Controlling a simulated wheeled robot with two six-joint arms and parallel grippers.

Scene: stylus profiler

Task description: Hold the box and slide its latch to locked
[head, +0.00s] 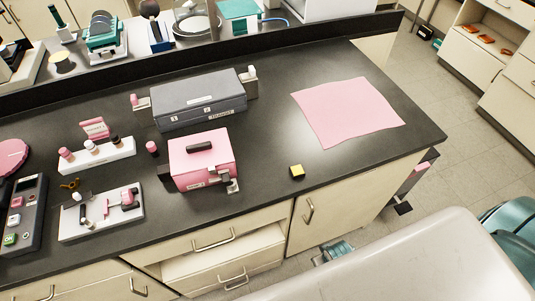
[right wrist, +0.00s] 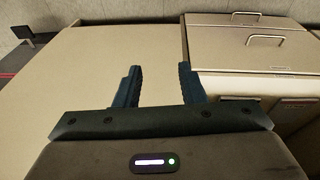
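The pink box (head: 205,163) sits upright on the dark bench, left of centre in the head view. It has a dark handle (head: 199,147) on its lid. A small metal latch part (head: 233,186) shows at its front right corner, too small to tell its position. My right gripper (right wrist: 158,88) is open and empty in the right wrist view, facing pale cabinet fronts, away from the box. My left gripper is not in view. The box does not show in the right wrist view.
A grey case (head: 199,100) stands right behind the box. White racks (head: 97,154) with small parts lie to its left. A yellow block (head: 297,171) and a pink cloth (head: 347,111) lie to its right. Bench surface between box and cloth is mostly clear.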

